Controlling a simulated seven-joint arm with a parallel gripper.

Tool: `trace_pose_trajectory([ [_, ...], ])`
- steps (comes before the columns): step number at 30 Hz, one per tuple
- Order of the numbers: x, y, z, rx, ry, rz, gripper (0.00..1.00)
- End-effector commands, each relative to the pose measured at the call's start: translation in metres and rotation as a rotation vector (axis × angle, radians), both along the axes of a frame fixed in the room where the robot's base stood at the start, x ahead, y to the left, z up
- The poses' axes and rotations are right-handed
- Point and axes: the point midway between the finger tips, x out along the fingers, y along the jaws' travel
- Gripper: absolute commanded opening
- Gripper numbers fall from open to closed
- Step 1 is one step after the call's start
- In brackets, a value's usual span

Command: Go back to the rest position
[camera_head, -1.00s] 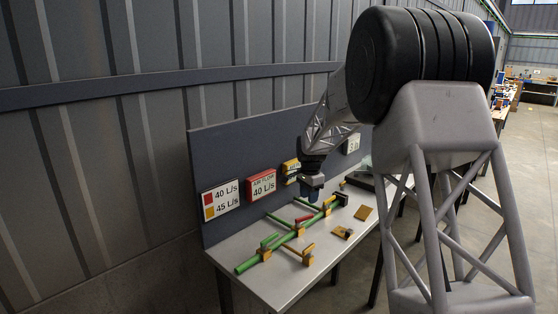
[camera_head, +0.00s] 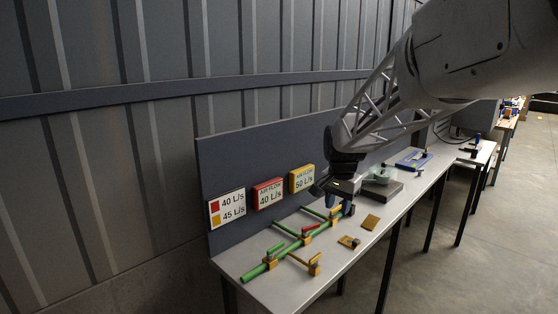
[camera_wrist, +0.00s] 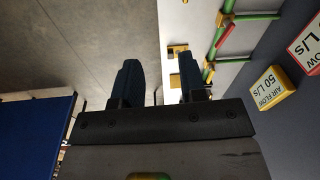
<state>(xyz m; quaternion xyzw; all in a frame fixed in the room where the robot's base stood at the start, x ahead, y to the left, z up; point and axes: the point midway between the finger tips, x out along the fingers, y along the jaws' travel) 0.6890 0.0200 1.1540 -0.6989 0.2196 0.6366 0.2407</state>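The green pipe assembly lies on the bench with yellow-orange blocks and a short red piece. It also shows at the top of the wrist view (camera_wrist: 219,38). My fingertips are partly hidden behind the arm's end in the head view.
The grey bench (camera_head: 262,292) stands against a blue-grey panel. Signs in white (camera_head: 227,208), red (camera_head: 268,193) and yellow (camera_head: 302,178) hang there. An orange plate (camera_head: 370,222) and a small orange part (camera_head: 349,242) lie loose. A dark box (camera_head: 378,190) and a blue item (camera_head: 413,160) stand further right.

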Motion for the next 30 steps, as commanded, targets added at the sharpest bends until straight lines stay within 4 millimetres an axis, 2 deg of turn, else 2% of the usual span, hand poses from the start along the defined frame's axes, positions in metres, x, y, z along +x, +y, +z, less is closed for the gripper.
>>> trace_pose_trajectory([
  [1, -0.014, -0.001, 0.005, -0.002, -0.006, 0.018, 0.38],
  [15, -0.126, -0.011, 0.026, -0.026, -0.046, 0.204, 0.38],
  [30, -0.244, -0.019, 0.022, -0.06, -0.087, 0.402, 0.38],
])
